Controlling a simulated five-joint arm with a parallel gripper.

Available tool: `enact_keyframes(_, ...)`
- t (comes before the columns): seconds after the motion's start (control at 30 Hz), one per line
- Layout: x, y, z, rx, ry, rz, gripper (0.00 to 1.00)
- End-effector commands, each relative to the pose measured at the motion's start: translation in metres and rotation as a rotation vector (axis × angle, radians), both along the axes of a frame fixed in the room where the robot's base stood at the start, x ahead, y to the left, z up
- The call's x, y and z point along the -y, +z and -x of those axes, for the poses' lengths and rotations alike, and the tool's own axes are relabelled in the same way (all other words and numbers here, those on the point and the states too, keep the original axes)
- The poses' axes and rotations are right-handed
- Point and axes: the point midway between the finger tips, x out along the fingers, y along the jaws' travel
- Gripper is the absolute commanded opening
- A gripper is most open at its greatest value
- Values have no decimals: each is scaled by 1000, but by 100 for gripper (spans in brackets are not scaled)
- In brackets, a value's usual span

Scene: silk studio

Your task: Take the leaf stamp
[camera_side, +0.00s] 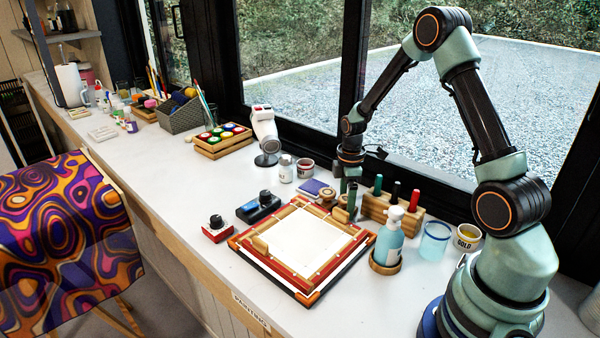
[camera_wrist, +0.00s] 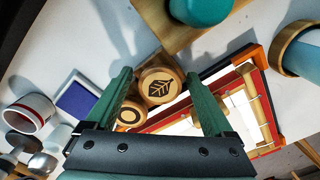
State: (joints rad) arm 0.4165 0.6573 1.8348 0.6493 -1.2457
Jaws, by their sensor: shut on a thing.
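The leaf stamp (camera_wrist: 160,85), a round light wooden stamp with a dark leaf mark on top, is between the green fingertips of my gripper (camera_wrist: 157,76) in the wrist view. The jaws are shut on it. A second round stamp with a ring mark (camera_wrist: 130,115) sits just beside it, partly behind the left finger. In the side view my gripper (camera_side: 348,190) points down by the wooden pen block, and the leaf stamp (camera_side: 341,211) is partly hidden by a finger. I cannot tell if it is clear of the table.
A red-edged printing frame (camera_side: 300,285) lies in front of the stamps. A purple ink pad (camera_side: 312,187) is to their left. A wooden block (camera_side: 408,220) with pens stands close right. A soap bottle (camera_side: 388,240) and glass (camera_side: 434,240) stand beyond.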

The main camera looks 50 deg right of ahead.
Motion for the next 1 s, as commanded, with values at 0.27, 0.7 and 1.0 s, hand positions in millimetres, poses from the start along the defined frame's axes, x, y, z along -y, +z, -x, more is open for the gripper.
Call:
enact_keyframes(0.27, 0, 13, -1, 2, 0, 1, 51)
enact_keyframes(0.7, 1, 103, -2, 9, 0, 4, 51)
enact_keyframes(1.0, 0, 171, -1, 5, 0, 2, 51)
